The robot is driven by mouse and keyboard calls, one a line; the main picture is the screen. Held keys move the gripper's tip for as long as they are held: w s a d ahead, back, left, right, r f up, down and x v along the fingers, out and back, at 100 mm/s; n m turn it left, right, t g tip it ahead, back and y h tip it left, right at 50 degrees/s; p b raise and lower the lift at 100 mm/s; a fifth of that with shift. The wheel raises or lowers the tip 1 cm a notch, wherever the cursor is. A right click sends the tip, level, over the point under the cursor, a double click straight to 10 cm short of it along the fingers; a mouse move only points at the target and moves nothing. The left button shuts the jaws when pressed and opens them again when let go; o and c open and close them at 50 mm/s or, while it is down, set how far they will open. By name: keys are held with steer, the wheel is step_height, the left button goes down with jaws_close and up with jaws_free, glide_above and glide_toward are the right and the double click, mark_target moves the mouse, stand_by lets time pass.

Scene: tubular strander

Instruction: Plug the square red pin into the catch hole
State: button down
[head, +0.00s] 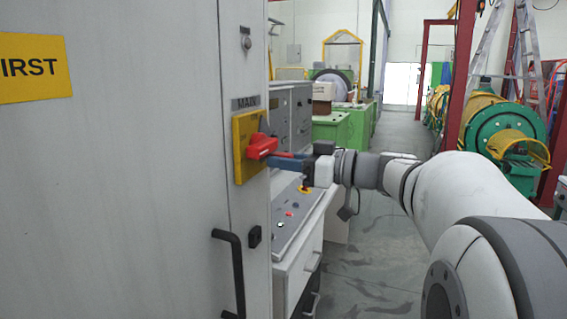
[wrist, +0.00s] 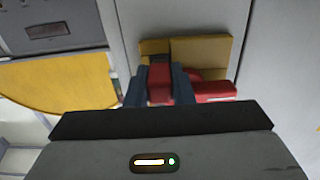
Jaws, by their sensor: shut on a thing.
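My gripper (head: 288,160) has blue fingers and reaches left to the red rotary handle (head: 262,146) on the yellow plate (head: 240,167) of the grey cabinet. In the wrist view, the gripper (wrist: 160,90) is shut on a square red block, which I take as the red pin (wrist: 160,88). The red handle (wrist: 216,91) shows just right of the fingers, in front of the yellow plate (wrist: 205,52). The pin's far end is close to the plate; I cannot tell whether it touches. I cannot make out the catch hole; the fingers and red parts cover that area.
A black door handle (head: 235,270) sticks out below the plate. A control desk (head: 300,225) with buttons stands right behind the cabinet edge. A yellow disc-like surface (wrist: 60,82) shows at left in the wrist view. The aisle floor (head: 385,250) is clear.

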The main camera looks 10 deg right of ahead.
steer(key=shift+w+a+b, duration=0.3)
steer(key=shift+a, duration=0.2)
steer(key=c, duration=1.2)
jaws_free()
steer(key=shift+o, duration=0.2)
steer(key=shift+d, duration=0.1)
steer(key=b+v, duration=0.1)
steer(key=v, duration=0.6)
steer(key=s+a+f+m+g+h+p, duration=0.3)
steer(key=s+a+f, duration=0.1)
steer(key=f, duration=0.3)
steer(key=s+a+f+m+g+h+p, duration=0.25)
steer(key=s+a+f+m+g, duration=0.2)
steer(key=f, duration=0.25)
steer(key=s+d+f+m+h+p, duration=0.3)
steer(key=s+d+f+h+p, duration=0.1)
steer(key=s+f+h, duration=0.4)
steer(key=shift+s+d+h, duration=0.45)
steer(key=shift+s+h, duration=0.2)
steer(key=shift+s, duration=0.25)
